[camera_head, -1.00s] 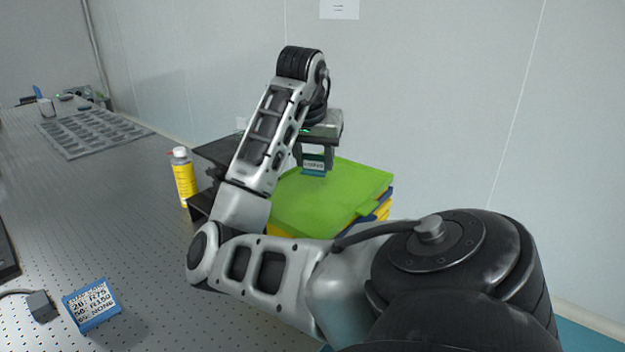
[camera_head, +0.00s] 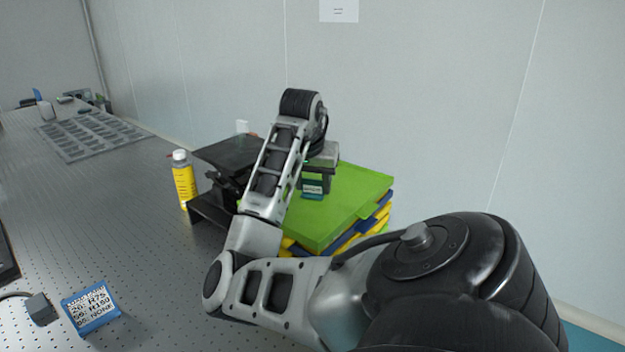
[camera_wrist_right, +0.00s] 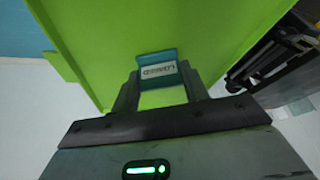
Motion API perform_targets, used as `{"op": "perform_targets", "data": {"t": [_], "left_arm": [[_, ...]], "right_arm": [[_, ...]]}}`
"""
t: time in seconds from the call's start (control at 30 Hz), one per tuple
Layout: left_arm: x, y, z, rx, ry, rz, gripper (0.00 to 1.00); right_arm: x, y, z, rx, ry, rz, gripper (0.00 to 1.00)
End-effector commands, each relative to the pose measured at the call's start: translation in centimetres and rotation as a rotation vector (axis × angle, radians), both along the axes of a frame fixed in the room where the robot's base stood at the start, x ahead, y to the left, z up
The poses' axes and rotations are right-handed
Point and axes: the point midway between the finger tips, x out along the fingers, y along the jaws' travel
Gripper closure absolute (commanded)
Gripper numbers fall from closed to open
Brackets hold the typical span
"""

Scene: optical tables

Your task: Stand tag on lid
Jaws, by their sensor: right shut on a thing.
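The tag is a small teal stand with a pale printed label (camera_head: 312,189). My right gripper (camera_head: 315,182) is shut on it and holds it upright over the green lid (camera_head: 352,195). In the right wrist view the tag (camera_wrist_right: 158,70) sits between the fingertips of my right gripper (camera_wrist_right: 160,85), with the lid (camera_wrist_right: 210,40) behind it. The tag is at or just above the lid's surface; I cannot tell whether it touches. The green lid tops a stack of yellow and blue boxes. My left gripper is not in view.
A black stand (camera_head: 225,155) is left of the stack, beside a yellow bottle (camera_head: 183,180). A blue-framed sign (camera_head: 91,306) stands on the perforated table (camera_head: 130,235) at the front left. A grey tray (camera_head: 90,135) lies farther back. A wall rises behind the stack.

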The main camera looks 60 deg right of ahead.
Motion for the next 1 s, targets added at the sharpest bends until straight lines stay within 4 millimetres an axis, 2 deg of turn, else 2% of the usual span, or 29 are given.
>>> {"op": "perform_targets", "data": {"t": [0.03, 0.1, 0.47, 0.57, 0.9, 1.0], "left_arm": [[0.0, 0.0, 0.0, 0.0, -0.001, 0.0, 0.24], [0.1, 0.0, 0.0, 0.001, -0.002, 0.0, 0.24], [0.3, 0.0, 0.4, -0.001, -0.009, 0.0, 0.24], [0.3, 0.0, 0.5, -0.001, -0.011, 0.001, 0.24], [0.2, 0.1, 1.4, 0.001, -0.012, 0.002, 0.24], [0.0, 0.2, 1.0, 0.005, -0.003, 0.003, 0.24]], "right_arm": [[0.0, 0.0, -0.1, 0.0, 0.0, 0.0, 0.5], [0.0, 0.0, -0.1, 0.0, 0.0, 0.0, 0.34], [0.0, 0.0, 0.5, -0.002, -0.002, -0.001, 0.34], [0.0, 0.4, 1.7, -0.004, -0.003, 0.0, 0.34], [-0.4, 3.3, 8.7, -0.001, -0.008, 0.002, 0.34], [-0.6, 3.8, 10.0, 0.0, -0.006, 0.002, 0.34]]}}
